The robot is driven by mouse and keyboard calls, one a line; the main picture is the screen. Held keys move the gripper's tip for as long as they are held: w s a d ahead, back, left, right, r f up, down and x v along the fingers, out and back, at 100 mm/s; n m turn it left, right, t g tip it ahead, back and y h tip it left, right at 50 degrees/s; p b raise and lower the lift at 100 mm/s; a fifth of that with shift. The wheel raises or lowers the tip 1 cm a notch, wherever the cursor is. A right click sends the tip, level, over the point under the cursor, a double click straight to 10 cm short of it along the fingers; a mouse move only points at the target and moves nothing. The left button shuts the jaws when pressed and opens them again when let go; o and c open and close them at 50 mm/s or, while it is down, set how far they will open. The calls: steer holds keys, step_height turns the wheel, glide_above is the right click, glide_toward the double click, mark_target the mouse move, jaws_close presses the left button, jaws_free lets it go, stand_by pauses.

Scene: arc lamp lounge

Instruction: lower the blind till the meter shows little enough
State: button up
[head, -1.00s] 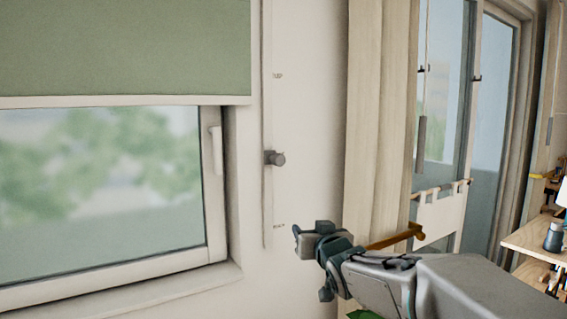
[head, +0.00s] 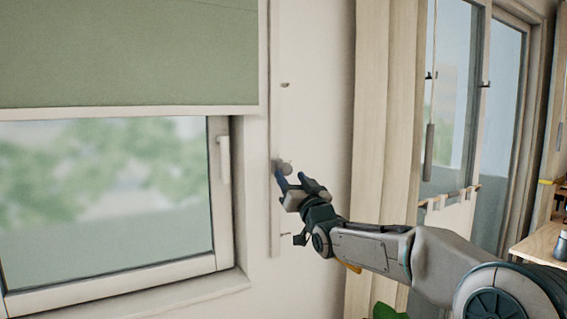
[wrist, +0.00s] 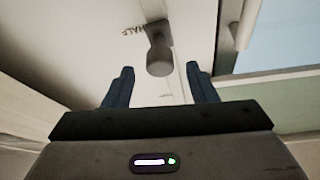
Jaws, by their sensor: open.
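The green blind (head: 130,55) covers the upper part of the window, and its pale bottom bar hangs above the glass. A grey round knob (head: 284,168) sits on a vertical track (head: 275,215) on the wall right of the window. My gripper (head: 290,181) is open at the knob. In the wrist view the knob (wrist: 160,60) stands out from its track near the word HALF, with its end between my two open fingertips (wrist: 160,68). I cannot tell whether either finger touches it. I make out no meter in either view.
The window frame with a white handle (head: 224,160) is left of the track. A pale curtain or wood panel (head: 375,150) and glazed doors (head: 455,120) stand to the right. A wooden shelf (head: 540,243) is at the right edge.

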mark_target(283, 166)
steer(key=p+x, duration=0.2)
steer(key=x, duration=0.4)
steer(key=shift+w+a, duration=0.1)
steer(key=shift+w, duration=0.1)
